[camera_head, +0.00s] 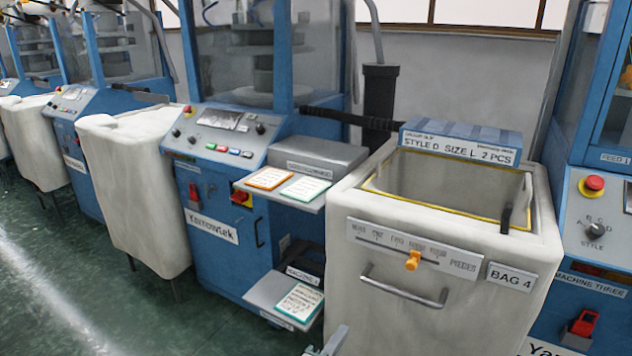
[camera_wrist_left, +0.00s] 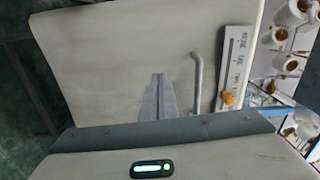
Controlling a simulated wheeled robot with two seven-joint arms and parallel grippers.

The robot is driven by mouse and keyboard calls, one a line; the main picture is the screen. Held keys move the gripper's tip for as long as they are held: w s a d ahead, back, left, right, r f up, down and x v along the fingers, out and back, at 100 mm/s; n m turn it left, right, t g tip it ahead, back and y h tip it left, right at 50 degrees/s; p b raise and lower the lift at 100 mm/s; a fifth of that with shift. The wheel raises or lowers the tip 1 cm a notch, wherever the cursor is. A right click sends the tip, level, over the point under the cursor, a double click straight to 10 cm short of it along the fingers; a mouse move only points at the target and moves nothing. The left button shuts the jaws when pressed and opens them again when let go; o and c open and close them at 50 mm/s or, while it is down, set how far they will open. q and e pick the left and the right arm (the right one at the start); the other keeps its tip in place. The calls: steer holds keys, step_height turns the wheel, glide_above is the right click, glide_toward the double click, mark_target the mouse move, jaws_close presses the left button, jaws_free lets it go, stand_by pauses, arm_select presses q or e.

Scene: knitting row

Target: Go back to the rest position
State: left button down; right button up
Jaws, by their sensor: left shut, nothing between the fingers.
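My left gripper (camera_head: 328,344) just shows at the bottom edge of the head view, in front of the lower left of the large pale bin labelled BAG 4 (camera_head: 405,312). In the left wrist view, the grey fingers (camera_wrist_left: 158,82) are together with nothing between them. Behind them is the pale bin front (camera_wrist_left: 110,65), with its handle (camera_wrist_left: 196,80) and orange slider knob (camera_wrist_left: 228,98) to the right of the fingers. I cannot tell the exact gap between fingers and bin. My right gripper is in neither view.
A blue machine (camera_head: 215,190) with a control panel stands left of the bin. A low shelf with a card (camera_head: 299,302) and an upper shelf with two cards (camera_head: 305,189) jut out. Machine three (camera_head: 590,235) is at right. Green floor (camera_head: 60,270) is clear at lower left.

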arm_select(q)
steer(key=s+a+f+n+g+y+p, duration=0.25)
steer(key=s+a+f+n, duration=0.35)
steer(key=f, duration=0.5)
steer(key=s+a+f+n+g+y+p, duration=0.1)
steer(key=s+a+f+n+g+y, duration=0.15)
steer(key=s+a+f+n, duration=0.55)
steer(key=s+a+f+n+g+y+p, duration=0.1)
steer(key=s+a+f, duration=0.5)
steer(key=s, duration=0.6)
steer(key=s+a+f+n+g+y+p, duration=0.1)
steer(key=s+a+f+n, duration=0.4)
steer(key=s+f, duration=0.6)
steer(key=s+n+g+p, duration=0.1)
steer(key=g, duration=0.1)
steer(key=shift+a+f+g+y+p, duration=0.3)
steer(key=shift+a+g+p, duration=0.1)
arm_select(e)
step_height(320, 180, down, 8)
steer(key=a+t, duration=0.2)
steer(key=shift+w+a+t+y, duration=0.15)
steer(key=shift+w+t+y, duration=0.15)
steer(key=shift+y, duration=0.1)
